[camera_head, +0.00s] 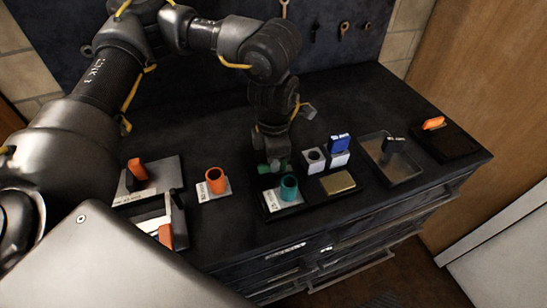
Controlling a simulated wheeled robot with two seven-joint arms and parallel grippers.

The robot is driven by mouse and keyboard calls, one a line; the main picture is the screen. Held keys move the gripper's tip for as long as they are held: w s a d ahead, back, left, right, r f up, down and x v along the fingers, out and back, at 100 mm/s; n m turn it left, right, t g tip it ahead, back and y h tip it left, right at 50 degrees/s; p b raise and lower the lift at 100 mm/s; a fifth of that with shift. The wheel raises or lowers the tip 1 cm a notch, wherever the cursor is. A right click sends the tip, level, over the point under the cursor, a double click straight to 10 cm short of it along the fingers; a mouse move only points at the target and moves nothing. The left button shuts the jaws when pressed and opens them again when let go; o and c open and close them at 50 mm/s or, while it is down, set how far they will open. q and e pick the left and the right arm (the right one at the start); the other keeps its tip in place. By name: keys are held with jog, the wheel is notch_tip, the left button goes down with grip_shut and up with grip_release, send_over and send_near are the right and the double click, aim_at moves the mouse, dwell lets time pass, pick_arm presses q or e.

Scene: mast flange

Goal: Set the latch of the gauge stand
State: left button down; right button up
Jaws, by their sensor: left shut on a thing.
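My left gripper (270,160) points down over the middle of the table, shut on a small green piece (284,165) that is partly hidden by the fingers. Just in front is a teal ring-shaped cup (289,188) on a dark base with a white label; whether the green piece is joined to it, I cannot tell. No stand is readable by name, so I cannot tell which one is the gauge stand. My right gripper is not in view.
An orange-handled fixture (137,169) stands left.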

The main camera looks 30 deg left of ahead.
pick_arm(q)
jog(key=shift+r+n, duration=0.1)
jog(key=shift+n, duration=0.5)
jog(key=shift+w, duration=0.1)
jog(key=c, duration=1.4)
grip_release()
jog(key=shift+c, duration=0.2)
notch_tip(320, 180, up, 11)
jog(key=shift+b, duration=0.35)
